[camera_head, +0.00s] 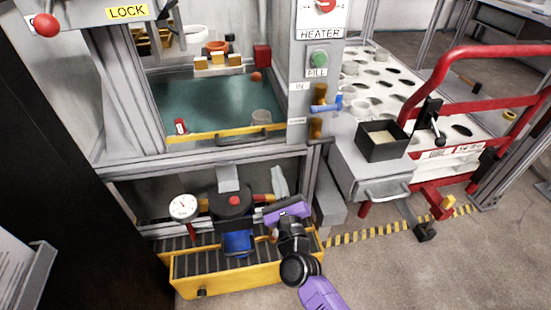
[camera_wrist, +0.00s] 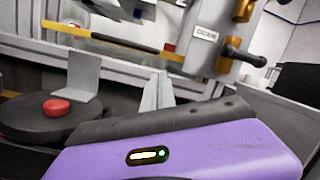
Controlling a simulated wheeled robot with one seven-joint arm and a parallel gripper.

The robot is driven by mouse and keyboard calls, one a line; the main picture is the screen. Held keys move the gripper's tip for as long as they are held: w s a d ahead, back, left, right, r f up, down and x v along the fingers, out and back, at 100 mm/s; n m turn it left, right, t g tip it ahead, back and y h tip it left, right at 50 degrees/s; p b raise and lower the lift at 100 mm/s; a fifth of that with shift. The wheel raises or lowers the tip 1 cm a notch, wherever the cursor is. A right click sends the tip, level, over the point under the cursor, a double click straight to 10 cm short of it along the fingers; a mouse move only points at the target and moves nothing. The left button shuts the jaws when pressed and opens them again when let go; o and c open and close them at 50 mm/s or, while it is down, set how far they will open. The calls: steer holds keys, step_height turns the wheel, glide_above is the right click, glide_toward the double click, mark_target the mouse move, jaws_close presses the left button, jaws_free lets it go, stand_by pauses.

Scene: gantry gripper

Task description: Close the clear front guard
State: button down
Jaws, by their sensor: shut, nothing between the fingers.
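The clear front guard shows by its yellow edge bar (camera_head: 190,138), which lies along the bottom of the machine's window opening. A dark handle (camera_head: 250,133) is on the bar. The clear panel itself is hard to make out, so I cannot tell its exact position. In the wrist view the yellow bar (camera_wrist: 75,32) and dark handle (camera_wrist: 125,43) cross the upper left. My gripper (camera_head: 279,178) is below the bar's right part, apart from it, with its grey fingers pointing up. In the wrist view its fingers (camera_wrist: 157,92) are together and empty.
A pillar (camera_head: 310,80) with a green button and a blue-handled valve (camera_head: 326,105) stands right of the opening. Below are a red-topped blue device (camera_head: 236,225), a gauge (camera_head: 183,207) and a yellow-fronted tray (camera_head: 225,283). A black box (camera_head: 383,145) sits on the right-hand bench.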

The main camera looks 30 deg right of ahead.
mark_target(271, 148)
steer(key=b+x, duration=0.2)
steer(key=x, duration=0.7)
steer(key=shift+w, duration=0.35)
steer(key=shift+r, duration=0.1)
steer(key=shift+r, duration=0.1)
